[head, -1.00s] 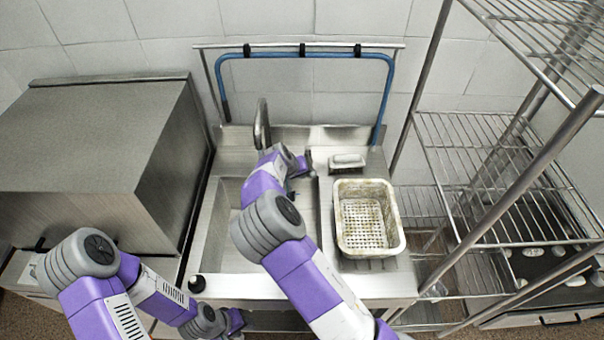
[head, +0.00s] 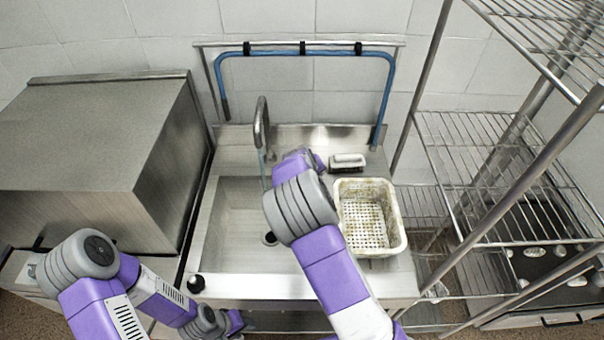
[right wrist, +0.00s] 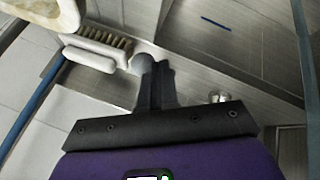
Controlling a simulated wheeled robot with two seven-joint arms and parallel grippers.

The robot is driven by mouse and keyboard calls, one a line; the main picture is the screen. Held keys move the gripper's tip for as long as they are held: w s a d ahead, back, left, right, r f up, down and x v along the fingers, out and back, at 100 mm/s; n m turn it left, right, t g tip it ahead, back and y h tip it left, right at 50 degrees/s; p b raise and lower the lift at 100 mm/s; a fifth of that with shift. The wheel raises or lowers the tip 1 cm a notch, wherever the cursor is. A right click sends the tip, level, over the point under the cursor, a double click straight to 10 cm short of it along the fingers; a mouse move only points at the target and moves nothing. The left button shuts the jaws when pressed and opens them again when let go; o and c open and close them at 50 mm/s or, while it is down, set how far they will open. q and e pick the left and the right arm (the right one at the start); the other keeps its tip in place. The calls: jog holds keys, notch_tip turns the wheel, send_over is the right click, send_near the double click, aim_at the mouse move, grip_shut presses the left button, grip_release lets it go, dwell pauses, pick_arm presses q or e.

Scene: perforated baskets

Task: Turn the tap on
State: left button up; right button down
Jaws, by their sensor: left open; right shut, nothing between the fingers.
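The metal tap (head: 262,125) stands at the back of the sink, its curved spout over the basin (head: 232,225). A thin bluish streak (head: 262,168) hangs below the spout and looks like water. My right gripper is hidden behind its own arm in the head view, right of the tap. In the right wrist view my right gripper (right wrist: 155,80) is shut and empty, its fingertips near a brush. A small shiny metal piece (right wrist: 219,96) lies right of the fingers; I cannot tell if it is part of the tap. My left gripper (head: 235,322) is open, low in front of the sink.
A dirty perforated basket (head: 398,240) stands on the counter right of the basin. The brush (head: 347,161) lies behind it and shows in the right wrist view (right wrist: 95,48). A blue hose (head: 300,54) hangs on a rail. A steel box stands left, wire shelves right.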

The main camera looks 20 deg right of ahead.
jog(key=d+n, duration=0.1)
jog(key=d+n+y+b, duration=0.1)
jog(key=d, duration=0.1)
jog(key=shift+s+d+n+t+y, duration=0.2)
jog(key=shift+n+t+y, duration=0.1)
jog(key=shift+n+t, duration=0.1)
jog(key=shift+w+d, duration=0.15)
jog(key=shift+d, duration=0.65)
jog(key=shift+a, duration=0.3)
jog(key=s+a+f+p+v, duration=0.1)
jog(key=p+v, duration=0.3)
jog(key=v, duration=1.8)
jog(key=shift+s, duration=0.25)
jog(key=shift+r, duration=0.1)
